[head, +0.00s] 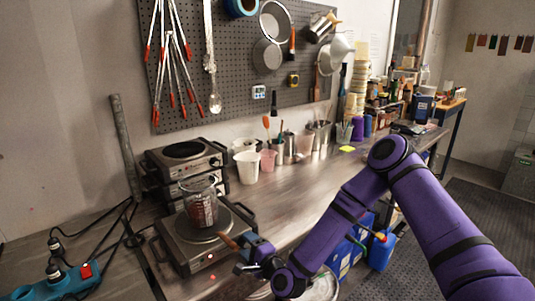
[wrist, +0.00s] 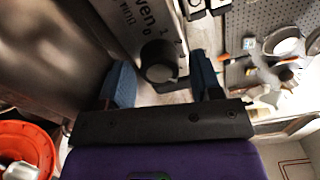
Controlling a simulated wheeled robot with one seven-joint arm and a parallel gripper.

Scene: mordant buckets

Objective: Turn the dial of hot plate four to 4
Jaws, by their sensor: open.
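A low steel hot plate (head: 185,250) stands at the bench's front left with a glass beaker of dark red liquid (head: 203,210) on its round plate. My gripper (head: 243,260) is at its front right corner. In the wrist view my gripper (wrist: 162,80) is open, its two blue fingers on either side of a dark round dial (wrist: 158,62) on a steel panel. Contact with the dial cannot be told. Printed digits, including 0 and 1, show by the dial, and lettering that seems to end in "ven" (wrist: 138,15). The dial's pointer is unclear.
More hot plates (head: 188,152) are stacked behind. A wooden handle (head: 228,241) sticks out close to my gripper. A teal power strip (head: 60,284) with cables lies at the left. Cups and a pegboard (head: 235,45) are at the back. An orange bucket (wrist: 25,140) shows in the wrist view.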

